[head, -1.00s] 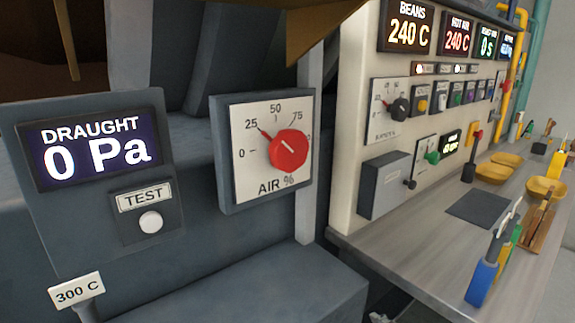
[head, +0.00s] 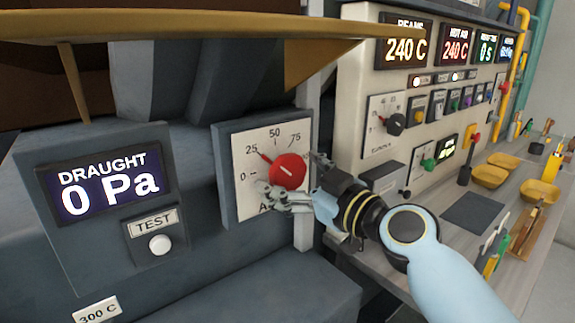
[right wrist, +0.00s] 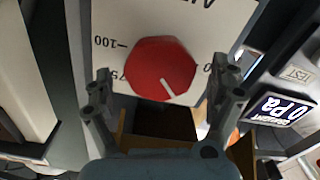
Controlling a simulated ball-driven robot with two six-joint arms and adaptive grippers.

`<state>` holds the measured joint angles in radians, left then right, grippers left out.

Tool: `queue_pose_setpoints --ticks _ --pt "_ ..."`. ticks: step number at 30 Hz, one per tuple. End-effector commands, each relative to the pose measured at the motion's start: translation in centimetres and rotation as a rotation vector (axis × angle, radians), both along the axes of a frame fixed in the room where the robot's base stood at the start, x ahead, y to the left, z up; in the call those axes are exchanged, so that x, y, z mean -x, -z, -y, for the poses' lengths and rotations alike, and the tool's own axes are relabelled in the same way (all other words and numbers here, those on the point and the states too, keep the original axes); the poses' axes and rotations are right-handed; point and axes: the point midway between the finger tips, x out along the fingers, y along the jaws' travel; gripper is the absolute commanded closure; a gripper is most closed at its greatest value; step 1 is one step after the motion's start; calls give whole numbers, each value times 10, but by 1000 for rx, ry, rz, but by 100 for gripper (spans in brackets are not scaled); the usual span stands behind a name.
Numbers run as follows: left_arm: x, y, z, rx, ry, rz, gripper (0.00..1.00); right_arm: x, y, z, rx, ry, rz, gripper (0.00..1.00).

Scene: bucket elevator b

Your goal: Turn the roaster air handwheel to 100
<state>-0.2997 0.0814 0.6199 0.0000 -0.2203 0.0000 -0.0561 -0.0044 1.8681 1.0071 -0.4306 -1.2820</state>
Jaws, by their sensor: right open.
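The roaster air handwheel is a red knob (head: 288,171) with a white line on its face, mounted on the white AIR % dial plate (head: 243,153). A small red pointer beside it sits near 25. In the right wrist view the red knob (right wrist: 160,66) is between the two fingers, with the 100 mark on the left. My right gripper (head: 290,174) is open, one finger on each side of the knob. A gap seems to remain at each finger; contact cannot be told. The gripper covers part of the dial's lower edge. My left gripper is out of view.
The DRAUGHT display (head: 110,187) reads 0 Pa, with a TEST button (head: 159,245) below it, left of the dial. A control panel (head: 352,95) and a bench (head: 440,237) with yellow bowls (head: 490,176) and tools lie at the right.

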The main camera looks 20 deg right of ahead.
Motion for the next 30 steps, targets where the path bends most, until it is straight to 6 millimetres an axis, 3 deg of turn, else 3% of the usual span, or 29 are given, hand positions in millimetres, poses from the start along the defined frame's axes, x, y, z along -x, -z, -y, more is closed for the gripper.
queue_pose_setpoints --ticks 4,14,26,30 --pt "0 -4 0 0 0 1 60 -13 -1 -5 -2 0 -1 9" --pt "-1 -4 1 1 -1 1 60 -16 1 -6 0 -1 -2 10" --pt "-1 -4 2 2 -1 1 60 -16 1 -6 0 -1 -2 62" --pt "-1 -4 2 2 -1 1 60 -16 1 -6 -2 -1 -2 64"
